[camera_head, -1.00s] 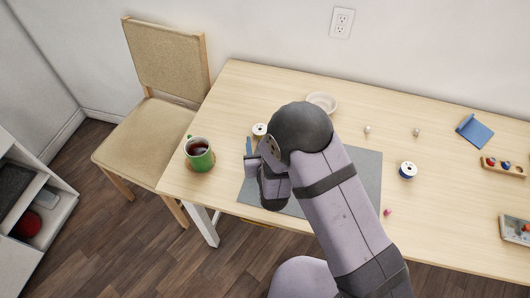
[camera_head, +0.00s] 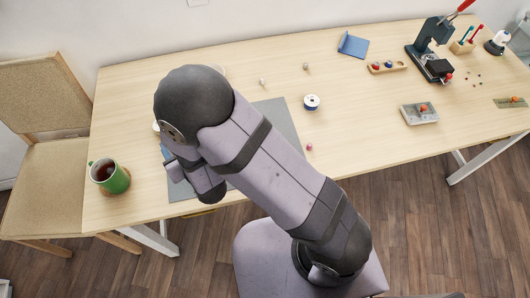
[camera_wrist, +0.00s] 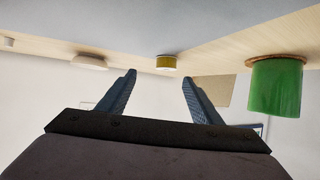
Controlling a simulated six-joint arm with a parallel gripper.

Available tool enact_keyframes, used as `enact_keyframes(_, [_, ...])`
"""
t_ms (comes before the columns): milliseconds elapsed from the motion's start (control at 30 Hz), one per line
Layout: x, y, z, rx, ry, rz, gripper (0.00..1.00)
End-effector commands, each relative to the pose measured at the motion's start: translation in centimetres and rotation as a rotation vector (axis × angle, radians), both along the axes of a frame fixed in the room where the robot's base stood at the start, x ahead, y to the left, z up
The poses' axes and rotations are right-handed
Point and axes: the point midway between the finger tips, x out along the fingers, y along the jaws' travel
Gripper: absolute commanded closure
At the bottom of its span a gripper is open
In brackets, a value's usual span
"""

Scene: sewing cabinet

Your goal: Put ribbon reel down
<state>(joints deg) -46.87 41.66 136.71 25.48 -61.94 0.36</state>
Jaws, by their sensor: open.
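My gripper (camera_wrist: 158,78) is open, its two blue fingers apart with nothing between them. In the wrist view, which is upside down, a reel with a yellow winding (camera_wrist: 166,62) stands on the table beyond the fingertips, apart from them. In the head view my arm covers most of that reel, with only a pale edge showing. Another reel, white with a dark blue winding (camera_head: 312,102), stands on the table by the grey mat's right edge. The grey mat (camera_head: 283,122) lies under my arm. I cannot tell which reel is the ribbon reel.
A green mug (camera_head: 117,180) stands on a coaster at the table's left end. A pale dish (camera_wrist: 90,63) is mostly hidden by my arm in the head view. A pink bit (camera_head: 309,147) lies at the front. A blue folder (camera_head: 353,44) and a press (camera_head: 430,52) are farther right.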

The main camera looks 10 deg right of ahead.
Motion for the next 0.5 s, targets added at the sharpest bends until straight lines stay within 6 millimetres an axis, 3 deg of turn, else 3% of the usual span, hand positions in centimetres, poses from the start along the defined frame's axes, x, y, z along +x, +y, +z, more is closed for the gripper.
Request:
enact_keyframes(267, [0.7,-6.9,0.3,-0.039,0.299,-0.091,0.41])
enact_keyframes(367, [-0.5,-10.4,0.7,-0.066,0.433,-0.122,0.41])
enact_keyframes(500, [-3.6,-15.7,1.6,-0.109,0.618,-0.169,0.41])
